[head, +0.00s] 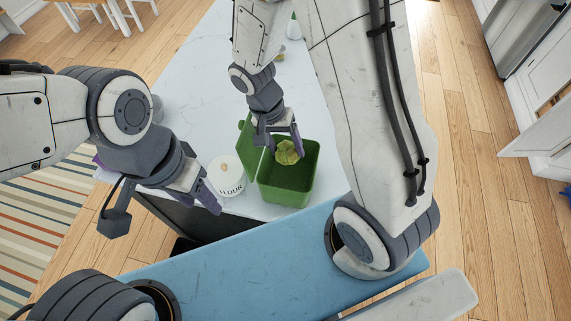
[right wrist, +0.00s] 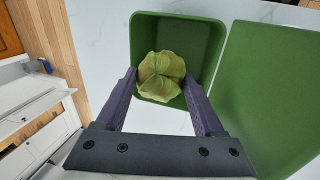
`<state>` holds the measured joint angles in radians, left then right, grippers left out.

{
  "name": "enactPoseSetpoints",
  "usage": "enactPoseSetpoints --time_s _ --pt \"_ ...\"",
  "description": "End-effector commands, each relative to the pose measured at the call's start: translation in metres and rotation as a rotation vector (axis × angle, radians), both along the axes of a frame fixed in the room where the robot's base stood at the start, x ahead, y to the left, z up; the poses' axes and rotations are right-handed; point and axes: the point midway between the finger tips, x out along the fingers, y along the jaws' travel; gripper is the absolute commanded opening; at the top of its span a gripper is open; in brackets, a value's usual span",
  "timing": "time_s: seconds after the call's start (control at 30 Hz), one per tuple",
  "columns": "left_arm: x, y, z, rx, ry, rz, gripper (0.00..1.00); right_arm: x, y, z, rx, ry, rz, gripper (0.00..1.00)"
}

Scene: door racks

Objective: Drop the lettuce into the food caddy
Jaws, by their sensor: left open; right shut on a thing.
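The lettuce (head: 287,153) is a pale green, leafy ball. It also shows in the right wrist view (right wrist: 161,75), between the purple fingers. My right gripper (head: 279,145) is shut on it and holds it over the opening of the food caddy. The food caddy (head: 285,193) is a green open bin on the white counter, its lid (head: 246,150) swung up on the left side. In the right wrist view the caddy (right wrist: 205,38) lies behind the lettuce. How far the lettuce is above the caddy floor I cannot tell. My left gripper (head: 213,198) is open and empty, left of the caddy.
A white flour canister (head: 227,176) stands just left of the caddy, close to my left gripper. A small bottle (head: 294,27) stands at the far end of the counter (head: 205,75). The counter's left part is mostly clear.

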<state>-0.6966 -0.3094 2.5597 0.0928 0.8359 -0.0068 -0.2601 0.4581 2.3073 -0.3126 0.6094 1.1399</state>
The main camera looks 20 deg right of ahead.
Motion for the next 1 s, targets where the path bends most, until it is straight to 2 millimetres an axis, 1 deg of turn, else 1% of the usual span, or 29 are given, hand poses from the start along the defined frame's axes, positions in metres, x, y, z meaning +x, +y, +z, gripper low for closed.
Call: enactPoseSetpoints --time_s 0.17,0.4,0.5,0.63,0.87,0.9,0.93,0.97,1.0 --pt "0.0 0.0 -0.013 0.0 0.0 -0.001 0.5 -0.001 -0.002 -0.016 0.0 0.001 -0.003 0.16" --pt "0.0 0.0 -0.036 0.0 0.0 -0.001 0.5 -0.001 -0.003 -0.045 0.0 0.002 -0.006 0.16" --pt "0.0 0.0 -0.043 0.0 0.0 0.001 0.5 -0.001 -0.003 -0.054 0.0 0.002 -0.006 0.16" --pt "0.0 0.0 -0.046 0.0 0.0 0.002 0.5 -0.001 -0.002 -0.059 0.0 0.0 -0.005 0.16" --pt "0.0 0.0 -0.045 0.0 0.0 0.002 0.5 -0.001 -0.001 -0.058 0.0 0.0 -0.003 0.16" --pt "0.0 0.0 -0.045 0.0 0.0 0.002 0.5 -0.001 -0.001 -0.058 0.0 0.0 -0.003 0.81" --pt "0.0 0.0 -0.045 0.0 0.0 0.002 0.5 -0.001 -0.002 -0.058 0.0 0.0 -0.003 0.93" --pt "0.0 0.0 -0.045 0.0 0.0 0.002 0.5 -0.001 -0.002 -0.058 0.0 0.0 -0.003 1.0" --pt "0.0 0.0 -0.045 0.0 0.0 0.002 0.5 -0.001 -0.002 -0.058 0.0 0.0 -0.003 1.0"
